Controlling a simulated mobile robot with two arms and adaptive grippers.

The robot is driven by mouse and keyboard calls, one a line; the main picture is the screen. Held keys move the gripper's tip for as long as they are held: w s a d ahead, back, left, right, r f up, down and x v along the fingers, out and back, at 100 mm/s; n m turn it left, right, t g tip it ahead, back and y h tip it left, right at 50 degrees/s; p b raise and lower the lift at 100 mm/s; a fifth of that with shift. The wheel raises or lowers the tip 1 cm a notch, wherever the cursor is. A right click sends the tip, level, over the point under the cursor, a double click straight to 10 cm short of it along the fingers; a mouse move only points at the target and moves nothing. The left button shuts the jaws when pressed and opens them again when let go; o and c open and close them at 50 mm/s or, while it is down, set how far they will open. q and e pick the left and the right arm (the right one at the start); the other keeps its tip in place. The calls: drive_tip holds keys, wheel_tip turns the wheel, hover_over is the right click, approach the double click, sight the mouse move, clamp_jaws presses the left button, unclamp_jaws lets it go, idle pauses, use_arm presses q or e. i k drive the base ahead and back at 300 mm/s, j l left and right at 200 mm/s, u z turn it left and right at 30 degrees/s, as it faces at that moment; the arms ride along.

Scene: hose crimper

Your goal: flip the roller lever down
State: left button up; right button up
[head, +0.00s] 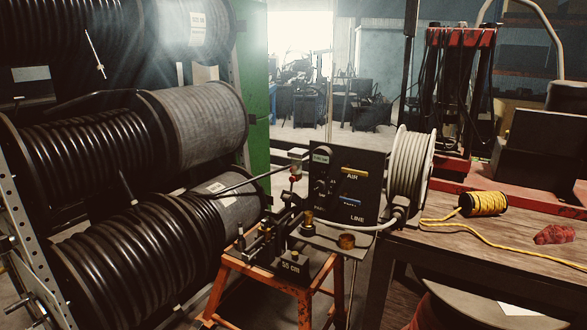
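The hose crimper (282,243) is a dark machine on an orange-red stand (218,282), with a "55 cm" mark on its front. A long thin dark lever (240,184) slants up to the right above it, near a small pale block and a red part (295,179). I cannot tell for sure which part is the roller lever; the parts there are small and dark. Neither of my grippers is in view.
Behind the crimper stands a black panel (323,190) marked AIR and LINE. A pale hose reel (411,170) is beside it. Large hose drums (88,155) crowd the left. A wooden bench (475,243) at right holds a yellow rope spool (484,204) and a red rag (555,234).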

sight(290, 197)
drive_tip(key=z, duration=0.5)
drive_tip(key=i+j+z, duration=0.45)
drive_tip(key=j, duration=0.2)
drive_tip(key=j+z, duration=0.25)
drive_tip(key=i+j+z, duration=0.1)
drive_tip(key=j+z, duration=0.15)
drive_tip(key=j, duration=0.2)
drive_tip(key=i+j, duration=0.1)
drive_tip(key=j, duration=0.4)
drive_tip(key=i+j, duration=0.15)
drive_tip(key=j, duration=0.35)
drive_tip(key=i+j+z, duration=0.1)
drive_tip(key=j, duration=0.35)
